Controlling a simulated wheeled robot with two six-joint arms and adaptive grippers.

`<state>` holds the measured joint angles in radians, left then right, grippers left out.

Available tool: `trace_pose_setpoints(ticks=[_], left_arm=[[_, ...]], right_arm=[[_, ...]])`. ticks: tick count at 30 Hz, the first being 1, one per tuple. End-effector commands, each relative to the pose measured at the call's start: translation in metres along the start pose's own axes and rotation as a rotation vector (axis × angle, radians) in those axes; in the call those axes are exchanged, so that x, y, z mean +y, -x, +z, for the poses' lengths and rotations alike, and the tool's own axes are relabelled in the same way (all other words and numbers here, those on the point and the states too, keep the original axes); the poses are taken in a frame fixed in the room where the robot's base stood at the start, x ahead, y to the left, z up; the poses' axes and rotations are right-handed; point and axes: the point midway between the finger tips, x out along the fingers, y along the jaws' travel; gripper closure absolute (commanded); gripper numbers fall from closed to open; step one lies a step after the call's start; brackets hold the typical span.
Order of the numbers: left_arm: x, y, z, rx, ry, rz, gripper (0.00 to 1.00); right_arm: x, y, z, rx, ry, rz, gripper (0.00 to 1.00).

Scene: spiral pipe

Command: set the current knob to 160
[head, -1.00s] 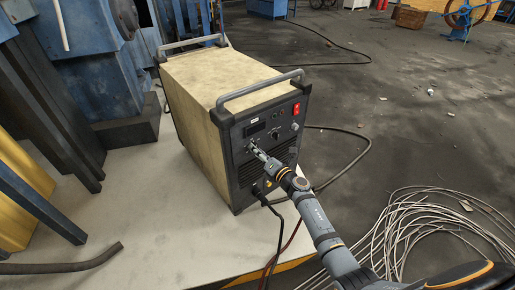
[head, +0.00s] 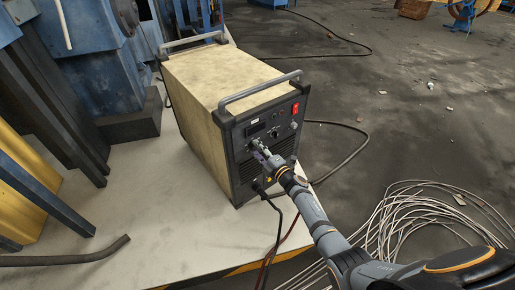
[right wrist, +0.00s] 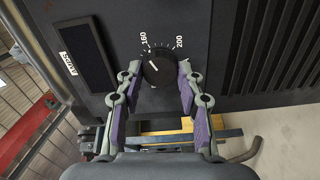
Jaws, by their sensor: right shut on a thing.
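The current knob (right wrist: 160,70) is a round black dial on the dark front panel of the welding machine (head: 215,90). In the right wrist view the labels 160 and 200 stand above it, with tick marks between. A small pale mark on the knob sits toward the upper left, on the 160 side; its exact reading is too small to tell. My right gripper (right wrist: 159,76) has its purple-padded fingers on both sides of the knob and is shut on it. In the head view the right gripper (head: 258,150) reaches the panel and hides the knob. My left gripper is out of view.
A dark display (right wrist: 87,55) lies left of the knob. A red switch (head: 295,108) is at the panel's upper right. Cables (head: 272,235) hang below the panel. A coil of wire (head: 410,215) lies on the floor at right. Blue machinery (head: 95,75) stands at left.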

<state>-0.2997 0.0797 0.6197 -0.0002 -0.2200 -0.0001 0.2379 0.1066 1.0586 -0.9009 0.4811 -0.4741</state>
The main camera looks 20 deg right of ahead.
Motion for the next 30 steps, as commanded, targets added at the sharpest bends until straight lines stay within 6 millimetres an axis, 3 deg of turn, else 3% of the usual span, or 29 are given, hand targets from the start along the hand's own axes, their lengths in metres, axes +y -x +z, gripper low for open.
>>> trace_pose_setpoints(ticks=[22, 23, 27, 30], left_arm=[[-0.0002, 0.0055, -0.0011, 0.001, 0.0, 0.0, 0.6], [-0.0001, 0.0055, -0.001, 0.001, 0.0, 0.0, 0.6], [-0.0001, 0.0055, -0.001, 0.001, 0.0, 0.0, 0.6], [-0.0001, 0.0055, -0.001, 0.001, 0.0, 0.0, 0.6]], right_arm=[[0.0003, -0.0002, 0.0004, -0.001, -0.087, 0.0, 0.94], [0.0003, -0.0002, 0.0004, -0.001, -0.087, 0.0, 0.61], [0.0003, -0.0001, 0.0003, 0.0, -0.087, 0.0, 0.42], [0.0002, -0.0001, 0.0002, 0.0, -0.087, 0.0, 0.4]])
